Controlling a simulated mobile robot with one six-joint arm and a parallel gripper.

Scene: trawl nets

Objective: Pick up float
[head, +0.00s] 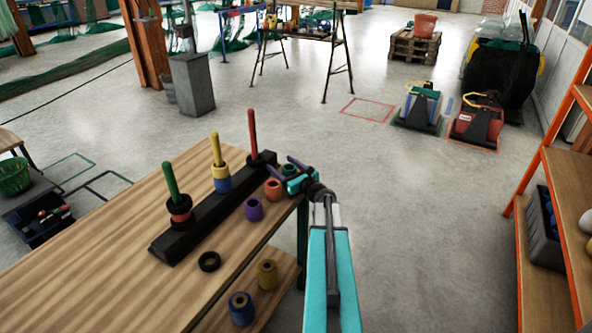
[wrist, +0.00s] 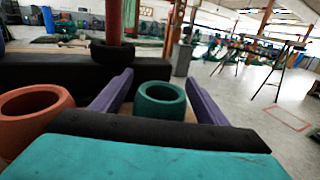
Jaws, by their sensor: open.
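A hollow green float (wrist: 161,104) stands on the table between the two purple fingers of my gripper (wrist: 154,84) in the wrist view. The fingers are spread apart with gaps at both sides. In the head view my gripper (head: 289,174) is over the table's far right corner, partly covering the green float (head: 288,168). An orange float (head: 273,189) stands just left of the gripper; it also shows at the left of the wrist view (wrist: 36,108). A purple float (head: 253,209) stands nearer. Which float is meant is not shown.
A black rack (head: 207,222) holds green, yellow and red pegs, with rings on them. A black ring (head: 209,261) lies near the wooden table's (head: 110,250) edge. Yellow (head: 267,274) and blue (head: 241,308) floats stand on a lower shelf.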

